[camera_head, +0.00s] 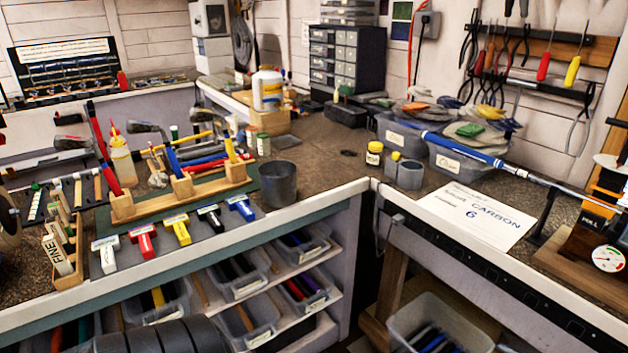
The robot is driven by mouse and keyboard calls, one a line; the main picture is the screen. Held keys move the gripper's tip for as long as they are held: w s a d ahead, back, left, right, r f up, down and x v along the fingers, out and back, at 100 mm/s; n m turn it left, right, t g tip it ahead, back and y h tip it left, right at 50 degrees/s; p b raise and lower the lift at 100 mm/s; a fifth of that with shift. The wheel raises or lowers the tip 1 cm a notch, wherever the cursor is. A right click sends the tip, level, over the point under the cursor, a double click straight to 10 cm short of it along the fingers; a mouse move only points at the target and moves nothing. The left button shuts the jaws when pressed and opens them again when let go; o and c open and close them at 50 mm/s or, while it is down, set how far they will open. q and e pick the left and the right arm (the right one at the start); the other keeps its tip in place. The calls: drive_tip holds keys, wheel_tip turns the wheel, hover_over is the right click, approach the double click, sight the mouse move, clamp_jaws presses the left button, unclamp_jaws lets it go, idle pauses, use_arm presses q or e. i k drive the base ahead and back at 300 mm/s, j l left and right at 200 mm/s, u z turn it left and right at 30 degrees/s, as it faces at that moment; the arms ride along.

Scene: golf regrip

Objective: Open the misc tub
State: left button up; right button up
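No tub carries a label that I can read as misc. Several clear tubs with pale labels sit on the shelves under the left bench, among them an upper tub (240,288), a lower tub (250,335) and a tub at the right (305,290); long coloured grips lie in some. A larger clear tub (470,325) stands low under the right bench with dark and blue items inside. Two grey labelled tubs, a left one (395,140) and a right one (448,165), sit on the bench, heaped with items.
The left bench holds a wooden rack (185,200), a dark cup (278,185) and a row of coloured-handled tools. The bench edges overhang the shelves.

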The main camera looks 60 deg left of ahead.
sight(311, 305)
drive_tip(key=i+u, duration=0.2)
drive_tip(key=u, duration=1.8)
